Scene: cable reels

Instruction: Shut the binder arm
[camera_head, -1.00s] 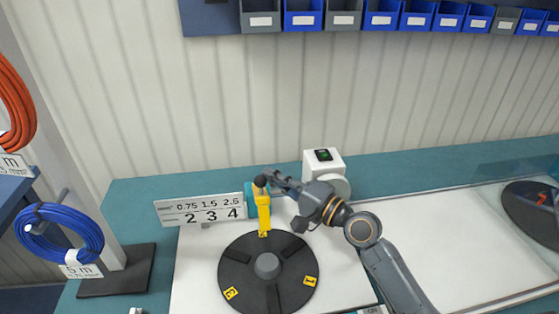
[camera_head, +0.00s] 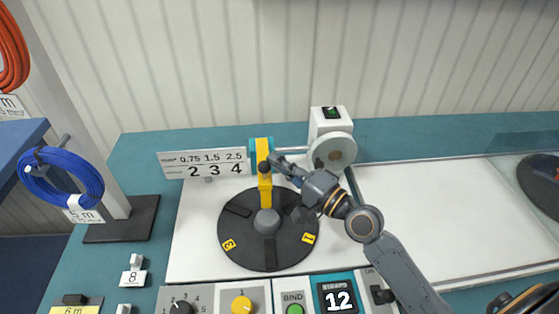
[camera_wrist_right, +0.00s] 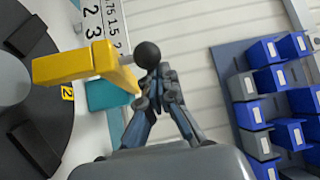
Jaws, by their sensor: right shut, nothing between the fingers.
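The yellow binder arm (camera_head: 265,190) has a black ball knob (camera_head: 264,167) and comes from a teal-and-yellow mount behind the black reel disc (camera_head: 240,250). Its lower end is at the disc's grey hub (camera_head: 266,220); whether it touches cannot be told. In the wrist view the yellow arm (camera_wrist_right: 75,65) points left over the disc, with the knob (camera_wrist_right: 147,54) beside it. My right gripper (camera_head: 277,163) is shut and empty, just right of the knob. In the wrist view its closed fingertips (camera_wrist_right: 160,82) are at the knob, seemingly touching it. My left gripper is not in view.
A white unit with a round grey disc (camera_head: 337,150) stands right of the mount. A number plate (camera_head: 200,163) is to its left. The control panel (camera_head: 270,297) lies in front. A blue cable coil (camera_head: 62,187) hangs at left. The white bench top at right is clear.

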